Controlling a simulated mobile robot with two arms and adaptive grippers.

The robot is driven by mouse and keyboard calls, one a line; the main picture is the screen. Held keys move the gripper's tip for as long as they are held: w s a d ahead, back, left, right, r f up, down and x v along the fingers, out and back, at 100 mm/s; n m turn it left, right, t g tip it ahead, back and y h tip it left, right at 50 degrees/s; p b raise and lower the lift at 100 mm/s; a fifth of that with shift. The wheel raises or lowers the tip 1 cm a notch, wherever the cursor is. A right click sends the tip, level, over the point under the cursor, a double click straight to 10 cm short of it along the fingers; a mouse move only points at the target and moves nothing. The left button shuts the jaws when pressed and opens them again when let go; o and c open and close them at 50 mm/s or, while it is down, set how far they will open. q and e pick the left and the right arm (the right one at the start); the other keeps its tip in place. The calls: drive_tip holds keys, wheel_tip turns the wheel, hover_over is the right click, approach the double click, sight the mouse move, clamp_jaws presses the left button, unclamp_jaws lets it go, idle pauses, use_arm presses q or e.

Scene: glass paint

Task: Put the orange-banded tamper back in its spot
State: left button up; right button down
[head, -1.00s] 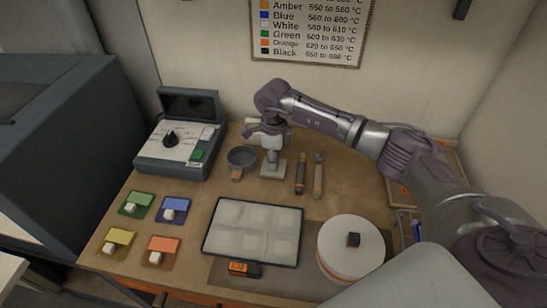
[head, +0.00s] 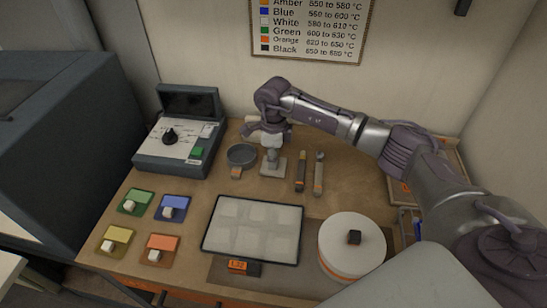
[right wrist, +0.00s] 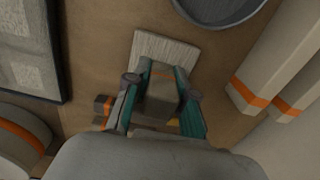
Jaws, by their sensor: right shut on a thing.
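My right gripper (head: 270,137) is near the back of the table, with its fingers pointing down. In the right wrist view its teal fingers (right wrist: 161,103) are shut on the tamper (right wrist: 162,90), a grey block with a thin orange band. A pale square plate (right wrist: 165,46) shows just past the tamper. In the head view this plate (head: 268,172) lies under the gripper, with a grey knob-like part above it. The gripper partly hides the tamper there. I cannot tell whether the tamper touches the plate. My left gripper is not in view.
A round dark dish (head: 242,155) stands left of the plate; two slim tools (head: 319,174) lie to its right. A tray (head: 252,228) and a white turntable (head: 350,245) are in front. A control box (head: 182,140) is at the left. Orange-banded pale shapes (right wrist: 285,65) are close by.

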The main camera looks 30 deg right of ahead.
drive_tip(key=shift+f+b, duration=0.3)
drive_tip(key=shift+f, duration=0.05)
idle(0.7)
drive_tip(key=c, duration=0.9)
unclamp_jaws()
drive_tip(key=shift+r, duration=0.1)
